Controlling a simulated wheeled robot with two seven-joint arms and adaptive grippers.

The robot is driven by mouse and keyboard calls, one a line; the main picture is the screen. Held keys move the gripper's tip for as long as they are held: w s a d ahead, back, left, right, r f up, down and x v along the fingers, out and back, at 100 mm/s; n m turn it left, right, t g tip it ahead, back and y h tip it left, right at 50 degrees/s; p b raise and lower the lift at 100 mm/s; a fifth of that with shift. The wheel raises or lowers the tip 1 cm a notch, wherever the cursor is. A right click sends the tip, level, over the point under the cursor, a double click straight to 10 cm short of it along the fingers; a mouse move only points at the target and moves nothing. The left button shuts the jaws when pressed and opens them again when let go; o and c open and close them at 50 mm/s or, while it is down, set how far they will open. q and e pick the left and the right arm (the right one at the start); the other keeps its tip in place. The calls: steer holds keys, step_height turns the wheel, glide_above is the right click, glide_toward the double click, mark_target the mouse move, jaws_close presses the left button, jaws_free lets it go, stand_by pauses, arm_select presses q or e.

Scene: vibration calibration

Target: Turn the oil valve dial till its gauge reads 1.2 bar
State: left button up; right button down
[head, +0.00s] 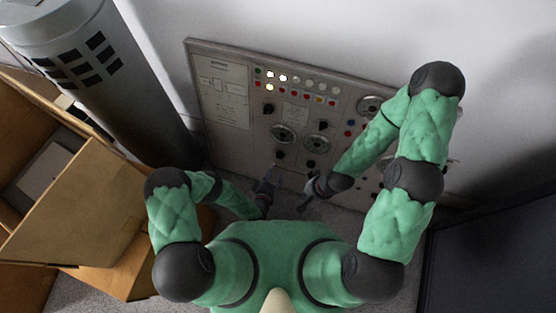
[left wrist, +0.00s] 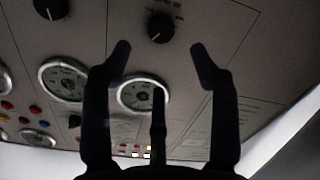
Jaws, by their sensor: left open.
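A control panel (head: 232,130) with round gauges and black dials leans near the wall; its labels are too small to read, so I cannot tell which dial is the oil valve. In the left wrist view a black dial (left wrist: 160,27) lies beyond and between the fingertips of my left gripper (left wrist: 163,58), which is open and empty. In the head view my left gripper (head: 271,176) is just in front of the panel's lower part. My right gripper (head: 309,190) is beside it; its jaws are unclear.
Another gauge (left wrist: 63,80) and dial (left wrist: 50,9) are on the panel, with several coloured lights and buttons (head: 283,78). A grey cylinder (head: 110,80) and an open cardboard box (head: 90,200) stand at left. A dark flat object (head: 495,250) is at lower right.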

mark_target(280, 157)
arm_select(q)
steer(key=b+x, duration=0.2)
steer(key=x, duration=0.6)
steer(key=shift+w+d+f+b, duration=0.15)
steer(key=shift+w+b, duration=0.2)
steer(key=shift+b, duration=0.05)
steer(key=c, duration=1.1)
